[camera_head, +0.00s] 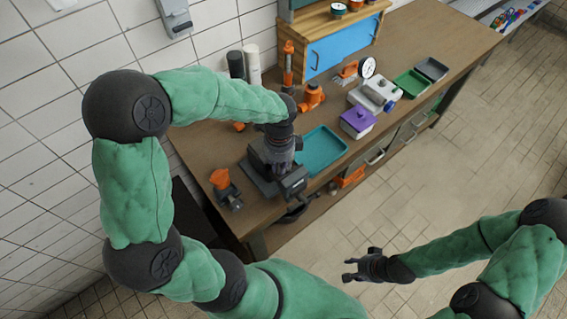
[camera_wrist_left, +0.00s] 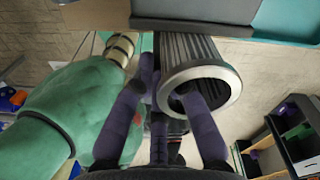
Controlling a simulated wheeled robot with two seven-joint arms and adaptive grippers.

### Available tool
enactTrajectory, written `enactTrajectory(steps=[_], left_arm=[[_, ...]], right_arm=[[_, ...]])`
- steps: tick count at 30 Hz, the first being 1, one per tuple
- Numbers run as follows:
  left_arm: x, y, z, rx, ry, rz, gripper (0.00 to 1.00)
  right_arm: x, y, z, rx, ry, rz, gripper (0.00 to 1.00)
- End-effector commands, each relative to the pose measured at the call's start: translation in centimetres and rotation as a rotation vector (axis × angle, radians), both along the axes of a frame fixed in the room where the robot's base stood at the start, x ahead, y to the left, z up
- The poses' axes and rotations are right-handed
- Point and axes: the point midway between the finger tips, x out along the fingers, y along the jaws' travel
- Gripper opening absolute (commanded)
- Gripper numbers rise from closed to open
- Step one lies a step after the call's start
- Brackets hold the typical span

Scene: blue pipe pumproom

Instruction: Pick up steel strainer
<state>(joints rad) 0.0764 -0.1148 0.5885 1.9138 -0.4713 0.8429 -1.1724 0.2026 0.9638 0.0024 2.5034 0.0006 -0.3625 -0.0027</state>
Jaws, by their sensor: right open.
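The steel strainer (camera_wrist_left: 192,62) is a ribbed grey cylinder with a bright round rim, close up in the left wrist view, below a grey block. My left gripper (camera_wrist_left: 166,78) has its fingers at the strainer: one beside its left side, the other overlapping its open end. I cannot tell whether they are closed on it. In the head view my left gripper (camera_head: 285,165) is over a dark grey fixture (camera_head: 262,183) on the bench, and I cannot make out the strainer there. My right gripper (camera_head: 350,270) is open and empty over the floor.
On the bench, a teal tray (camera_head: 322,148) lies just right of the fixture. An orange-topped part (camera_head: 222,183) stands to its left. A purple box (camera_head: 358,122), a dial gauge (camera_head: 368,68), an orange stand (camera_head: 288,65) and a green tray (camera_head: 411,83) are farther back.

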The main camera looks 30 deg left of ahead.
Motion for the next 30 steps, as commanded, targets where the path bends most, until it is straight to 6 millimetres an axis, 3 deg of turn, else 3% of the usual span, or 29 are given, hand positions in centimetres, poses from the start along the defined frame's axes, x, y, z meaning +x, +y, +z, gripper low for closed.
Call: enactTrajectory(steps=[3,7,13,15,30], left_arm=[[-0.1,0.0,-1.5,-0.001,0.001,0.001,0.15],[-0.1,0.0,-2.0,0.000,0.000,0.001,0.15],[-0.1,0.0,-2.0,0.000,-0.001,0.001,0.15],[-0.1,0.0,-2.0,0.000,0.000,0.001,0.00],[0.0,0.0,-1.4,-0.001,-0.003,0.001,0.00]], right_arm=[[0.0,0.0,-0.3,0.000,0.000,0.000,0.44],[0.0,0.0,-0.4,0.000,0.000,0.000,0.44],[0.0,0.0,-0.3,0.000,0.000,0.000,0.44],[0.0,0.0,-0.3,0.000,0.000,0.000,0.44],[0.0,0.0,-0.2,0.000,0.000,0.000,0.44]])
